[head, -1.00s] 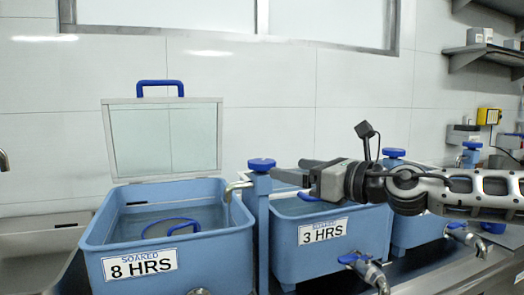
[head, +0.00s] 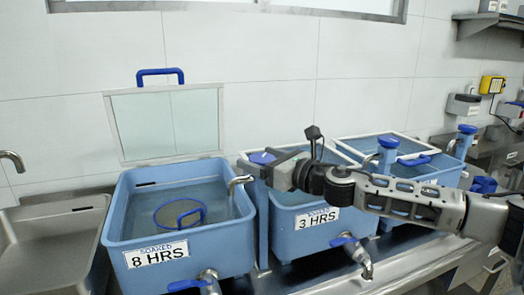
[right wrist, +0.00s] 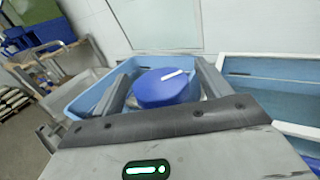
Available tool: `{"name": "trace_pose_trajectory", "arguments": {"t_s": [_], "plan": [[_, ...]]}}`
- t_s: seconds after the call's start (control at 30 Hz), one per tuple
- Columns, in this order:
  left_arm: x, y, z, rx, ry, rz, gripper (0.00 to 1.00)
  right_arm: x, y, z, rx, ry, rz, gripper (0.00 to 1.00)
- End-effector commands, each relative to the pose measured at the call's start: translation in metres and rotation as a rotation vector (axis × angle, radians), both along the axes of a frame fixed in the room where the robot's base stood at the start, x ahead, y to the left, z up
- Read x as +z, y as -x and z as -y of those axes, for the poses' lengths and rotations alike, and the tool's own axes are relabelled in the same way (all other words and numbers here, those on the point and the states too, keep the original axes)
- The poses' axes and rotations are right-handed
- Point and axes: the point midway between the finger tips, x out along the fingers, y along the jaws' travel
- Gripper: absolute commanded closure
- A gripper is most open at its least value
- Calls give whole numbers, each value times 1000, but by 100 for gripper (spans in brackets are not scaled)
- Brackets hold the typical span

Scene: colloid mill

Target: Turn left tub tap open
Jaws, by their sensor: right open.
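The left tub (head: 190,250), labelled 8 HRS, is blue and holds water. Its tap has a metal spout (head: 238,182) over the tub's right rim and a round blue knob (head: 263,157) on top. My right gripper (head: 259,162) is open at the knob, coming from the right. In the right wrist view the blue knob (right wrist: 165,88) with a white mark lies between the two open fingers (right wrist: 163,72). Space shows beside the knob, and I cannot tell whether either finger touches it. My left gripper is not in view.
A strainer with a blue handle (head: 180,214) is in the left tub, whose glass lid (head: 165,122) stands open. The 3 HRS tub (head: 305,240) and a third tub (head: 440,180) stand to the right. Blue-handled drain taps (head: 350,243) jut out in front. A steel sink (head: 55,245) is left.

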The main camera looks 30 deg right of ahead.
Motion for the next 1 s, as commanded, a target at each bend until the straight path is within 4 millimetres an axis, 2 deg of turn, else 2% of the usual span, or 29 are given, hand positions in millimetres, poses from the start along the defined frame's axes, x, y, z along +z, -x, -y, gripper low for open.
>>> {"name": "trace_pose_trajectory", "arguments": {"t_s": [0.23, 0.3, 0.4, 0.73, 1.0], "plan": [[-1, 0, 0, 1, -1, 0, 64, -1, -1, 0, 0, 0, 0, 23], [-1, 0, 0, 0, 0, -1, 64, 0, 0, 0, 0, 0, 0, 43], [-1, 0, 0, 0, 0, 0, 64, 0, 0, 0, 0, 0, 0, 67], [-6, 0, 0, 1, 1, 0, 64, -2, -1, 1, 36, 2, 1, 67], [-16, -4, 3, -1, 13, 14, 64, -5, -1, 2, 193, -1, 2, 67]]}}
